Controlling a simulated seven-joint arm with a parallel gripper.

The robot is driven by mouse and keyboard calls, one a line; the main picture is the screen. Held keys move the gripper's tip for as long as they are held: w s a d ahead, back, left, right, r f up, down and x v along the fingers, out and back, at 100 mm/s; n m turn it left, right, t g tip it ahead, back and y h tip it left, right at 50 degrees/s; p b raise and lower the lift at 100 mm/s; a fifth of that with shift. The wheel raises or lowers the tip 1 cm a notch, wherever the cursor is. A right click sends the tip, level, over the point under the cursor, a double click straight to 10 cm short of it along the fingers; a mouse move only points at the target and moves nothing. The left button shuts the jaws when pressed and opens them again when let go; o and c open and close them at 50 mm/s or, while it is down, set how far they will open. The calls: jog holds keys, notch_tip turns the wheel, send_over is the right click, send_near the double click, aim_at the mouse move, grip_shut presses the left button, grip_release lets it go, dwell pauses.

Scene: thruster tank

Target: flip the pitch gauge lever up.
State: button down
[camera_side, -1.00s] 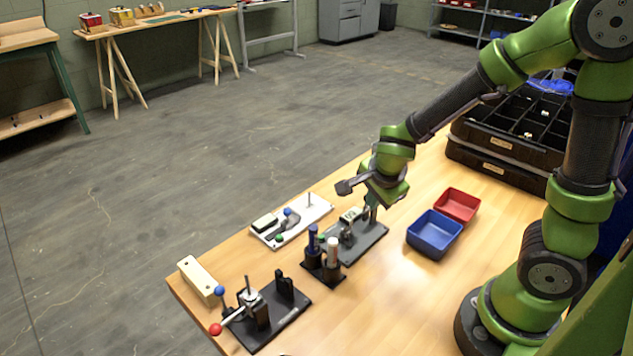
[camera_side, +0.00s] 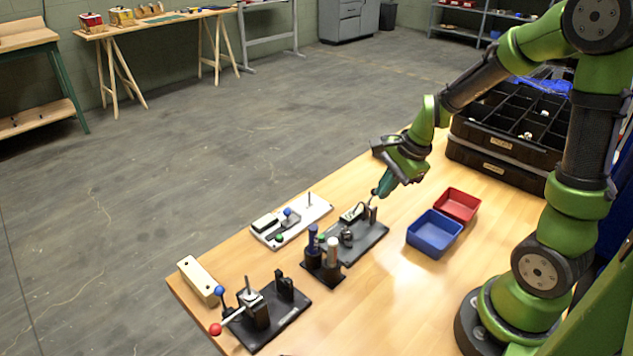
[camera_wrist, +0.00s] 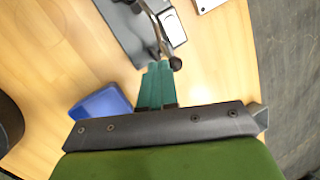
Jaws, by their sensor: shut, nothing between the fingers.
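A dark grey base plate (camera_side: 368,240) in the middle of the table carries a small upright mechanism and a pale label block. Its metal lever (camera_wrist: 155,30) ends in a dark ball knob (camera_wrist: 175,63). No name is readable, so I cannot confirm this is the pitch gauge. My gripper (camera_side: 379,192) is above the far right end of this plate, tilted, with its teal fingers shut and empty. In the wrist view, the fingertips (camera_wrist: 158,68) are close beside the knob, on its left; I cannot tell if they touch.
A black stand (camera_side: 322,266) with blue and white handles is by the plate's near end. A white plate (camera_side: 302,218) lies left. A blue bin (camera_side: 434,235) and a red bin (camera_side: 457,205) are right. A red-and-blue-knobbed lever fixture (camera_side: 275,315) and pale block (camera_side: 200,280) are nearer.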

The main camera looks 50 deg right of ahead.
jog(key=d+y, duration=0.1)
jog(key=y, duration=0.1)
jog(key=d+f+y, duration=0.1)
jog(key=d+y, duration=0.1)
jog(key=d+f+m+y, duration=0.1)
jog(key=y, duration=0.2)
jog(key=shift+d+t, duration=0.15)
jog(key=shift+t, duration=0.15)
jog(key=shift+r, duration=0.8)
jog(key=shift+s, duration=0.1)
